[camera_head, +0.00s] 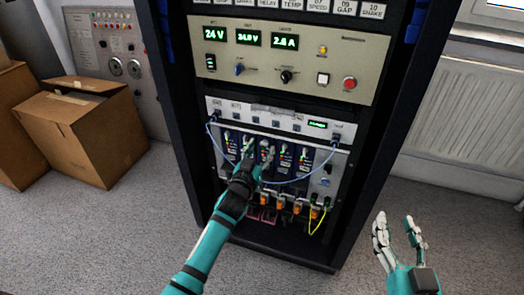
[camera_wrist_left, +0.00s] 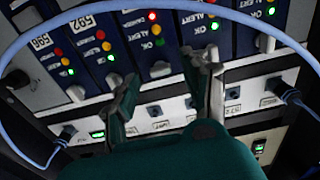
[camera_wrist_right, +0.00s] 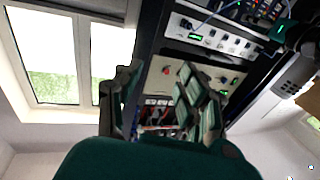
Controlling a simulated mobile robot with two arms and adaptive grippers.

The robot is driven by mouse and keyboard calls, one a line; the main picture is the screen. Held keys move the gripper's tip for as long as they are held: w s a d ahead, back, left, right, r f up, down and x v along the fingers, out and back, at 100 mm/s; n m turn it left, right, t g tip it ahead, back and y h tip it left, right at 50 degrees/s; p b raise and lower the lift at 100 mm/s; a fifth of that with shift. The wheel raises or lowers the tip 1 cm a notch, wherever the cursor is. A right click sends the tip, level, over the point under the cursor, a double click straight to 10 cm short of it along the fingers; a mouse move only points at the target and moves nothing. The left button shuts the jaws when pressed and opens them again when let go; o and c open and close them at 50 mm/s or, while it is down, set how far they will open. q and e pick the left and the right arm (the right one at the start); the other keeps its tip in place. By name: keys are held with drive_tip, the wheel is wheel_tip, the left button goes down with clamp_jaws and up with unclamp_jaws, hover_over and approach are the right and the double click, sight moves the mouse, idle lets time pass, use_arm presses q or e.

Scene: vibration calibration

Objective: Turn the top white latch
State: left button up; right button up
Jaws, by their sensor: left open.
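Several dark blue modules (camera_head: 304,158) stand side by side in the rack. In the left wrist view, which looks upside down, a white latch (camera_wrist_left: 160,69) sits at the end of one module by the socket panel, below green, yellow and red lights. My left gripper (camera_head: 257,152) is at the modules and hides part of them. In its wrist view, my left gripper (camera_wrist_left: 165,72) is open with its fingertips on either side of that latch; I cannot tell whether they touch it. My right gripper (camera_head: 396,218) is open and empty, right of the rack.
A blue cable (camera_head: 290,182) loops in front of the modules, plugged in at both ends of the white socket panel (camera_head: 285,118). A beige control panel (camera_head: 300,72) is above. Orange plugs (camera_head: 297,208) sit below. Cardboard boxes (camera_head: 85,128) stand left; a radiator (camera_head: 470,110) is right.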

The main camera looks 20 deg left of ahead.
use_arm(q)
drive_tip(key=shift+w, duration=0.75)
use_arm(e)
drive_tip(key=shift+a+r+t, duration=0.1)
drive_tip(key=shift+r+t, duration=0.5)
drive_tip(key=shift+r, duration=0.35)
use_arm(q)
clamp_jaws()
